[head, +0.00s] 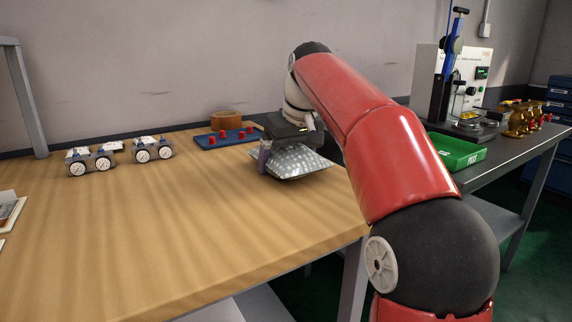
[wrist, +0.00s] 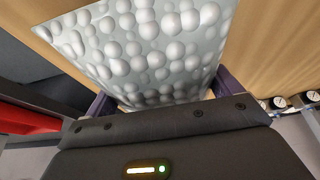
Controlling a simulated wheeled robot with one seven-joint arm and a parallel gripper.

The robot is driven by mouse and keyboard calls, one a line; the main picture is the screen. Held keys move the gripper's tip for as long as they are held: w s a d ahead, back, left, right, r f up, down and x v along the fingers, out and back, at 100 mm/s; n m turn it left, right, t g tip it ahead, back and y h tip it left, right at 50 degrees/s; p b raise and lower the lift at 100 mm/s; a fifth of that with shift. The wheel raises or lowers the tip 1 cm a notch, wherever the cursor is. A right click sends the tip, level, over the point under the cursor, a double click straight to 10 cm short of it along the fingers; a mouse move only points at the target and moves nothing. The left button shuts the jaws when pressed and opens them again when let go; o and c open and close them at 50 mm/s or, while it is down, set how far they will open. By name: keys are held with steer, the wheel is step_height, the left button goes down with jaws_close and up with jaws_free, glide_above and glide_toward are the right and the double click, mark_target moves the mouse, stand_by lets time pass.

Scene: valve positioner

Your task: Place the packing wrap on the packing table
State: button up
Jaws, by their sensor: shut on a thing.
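The packing wrap is a silvery bubble-wrap sheet (head: 297,163), and in the wrist view (wrist: 150,45) it fills the space between and beyond the fingers. My gripper (head: 287,148) is shut on it, with a dark purple finger at each side in the wrist view (wrist: 163,95). The packing table is the wooden-topped table (head: 150,235), and the wrap is over its right part, near the right edge. I cannot tell whether the wrap's underside touches the tabletop. The far finger is hidden in the head view.
A blue tray with red knobs (head: 228,138) and a brown round item (head: 226,120) stand behind the wrap. Gauge units (head: 90,162) stand at the back left. A dark bench with a green tray (head: 456,152) is on the right. The table's front middle is clear.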

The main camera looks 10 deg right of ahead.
steer(key=o, duration=0.7)
steer(key=p+v, duration=0.4)
steer(key=v, duration=0.8)
steer(key=shift+r, duration=0.1)
steer(key=shift+s, duration=0.1)
